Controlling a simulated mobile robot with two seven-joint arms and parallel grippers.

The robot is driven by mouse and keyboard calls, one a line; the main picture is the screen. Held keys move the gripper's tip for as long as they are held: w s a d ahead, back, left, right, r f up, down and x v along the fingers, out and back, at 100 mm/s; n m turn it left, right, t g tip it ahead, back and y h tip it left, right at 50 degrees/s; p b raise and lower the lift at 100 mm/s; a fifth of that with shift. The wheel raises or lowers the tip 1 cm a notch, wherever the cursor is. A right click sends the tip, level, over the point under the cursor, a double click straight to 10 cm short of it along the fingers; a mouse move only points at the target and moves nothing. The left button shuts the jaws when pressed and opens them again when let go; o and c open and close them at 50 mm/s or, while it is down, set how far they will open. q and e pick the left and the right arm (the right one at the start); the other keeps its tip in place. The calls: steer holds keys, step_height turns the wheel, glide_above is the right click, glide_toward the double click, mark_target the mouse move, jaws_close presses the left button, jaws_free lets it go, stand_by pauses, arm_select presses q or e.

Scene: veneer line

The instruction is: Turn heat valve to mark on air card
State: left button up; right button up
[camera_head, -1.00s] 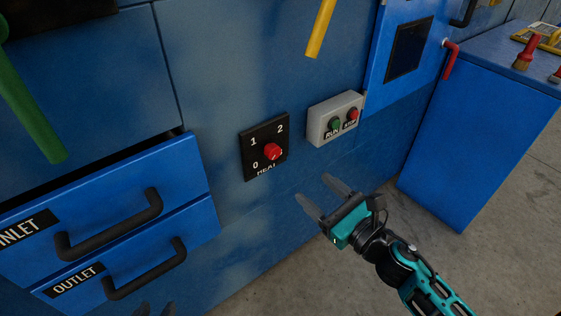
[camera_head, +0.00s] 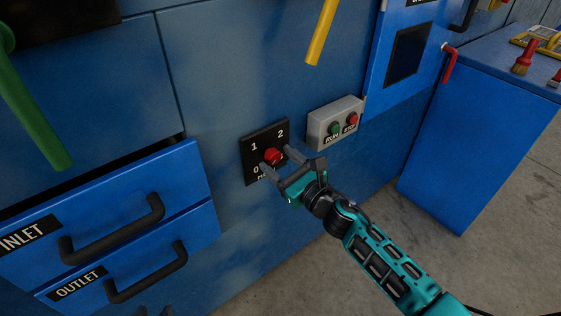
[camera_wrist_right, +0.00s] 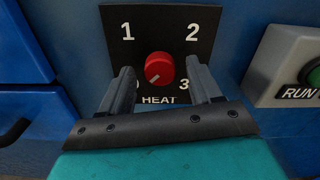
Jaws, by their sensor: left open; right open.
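The heat valve is a round red knob (camera_head: 272,156) on a black plate marked 0, 1, 2, 3 and HEAT (camera_head: 255,139). In the right wrist view the red knob (camera_wrist_right: 159,67) has its white line pointing down-left, toward the 0. My right gripper (camera_head: 275,157) is open, with one finger on either side of the knob; I cannot tell whether they touch it. In the right wrist view its fingers cover part of the 0. Only dark tips of my left gripper (camera_head: 154,311) show at the bottom edge. I see no card that I can identify as the air card.
A grey box with RUN and STOP buttons (camera_head: 335,113) is right of the plate. Drawers labelled INLET (camera_head: 100,187) and OUTLET (camera_head: 130,255) with black handles stand at left. Green (camera_head: 35,120) and yellow (camera_head: 322,32) levers hang above. A blue cabinet (camera_head: 470,140) stands at right.

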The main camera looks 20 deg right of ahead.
steer(key=c, duration=1)
steer(key=shift+c, duration=0.2)
